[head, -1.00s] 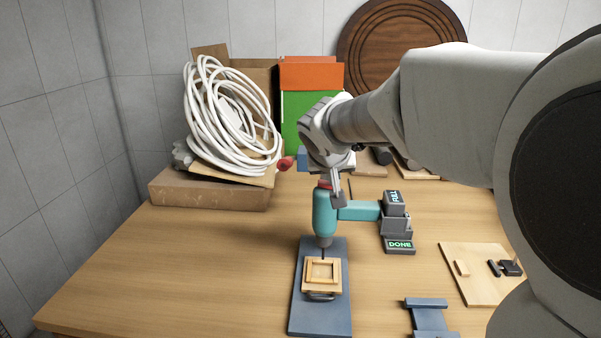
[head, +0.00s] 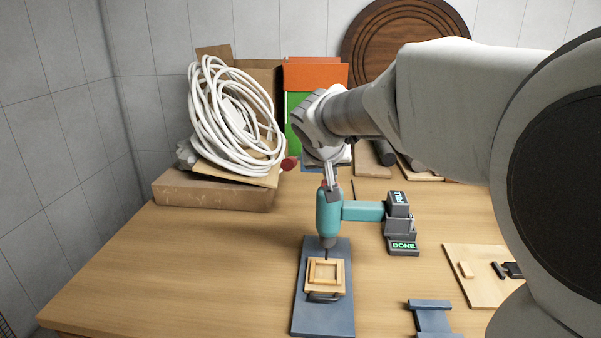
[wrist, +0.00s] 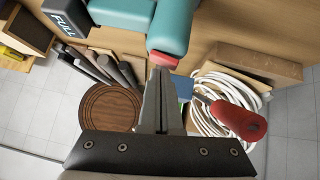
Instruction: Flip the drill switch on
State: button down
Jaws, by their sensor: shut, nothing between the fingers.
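The teal drill (head: 329,213) stands upright, bit down, over a small wooden frame (head: 325,272) on a blue-grey base plate (head: 322,318). Its grip runs right to a dark battery block (head: 397,205) marked FULL. In the wrist view, a red piece (wrist: 163,60) sits at the end of the teal drill body (wrist: 172,28), likely the switch. My gripper (head: 330,187) is shut and empty at the top of the drill. In the wrist view its fingertips (wrist: 158,72) are at or very near the red piece; I cannot tell whether they touch.
A coiled white hose (head: 232,115) lies on cardboard boxes at the back left. A DONE sign (head: 403,246) stands below the battery. A wooden board (head: 482,275) with small parts lies at the right. The table's left front is clear.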

jog(key=s+r+p, duration=0.1)
jog(key=s+r, duration=0.6)
jog(key=r, duration=0.3)
jog(key=shift+s+d+r, duration=0.15)
jog(key=shift+s+d, duration=0.05)
jog(key=s+f+g+y, duration=0.1)
jog(key=s+f, duration=0.6)
jog(key=s, duration=0.4)
jog(key=s+d+f+n+g+y, duration=0.1)
jog(key=s+f+g+y, duration=0.1)
jog(key=s+f, duration=0.5)
jog(key=s, duration=0.5)
jog(key=shift+d+f+n, duration=0.2)
jog(key=shift+f+n, duration=0.1)
jog(key=shift+f, duration=0.05)
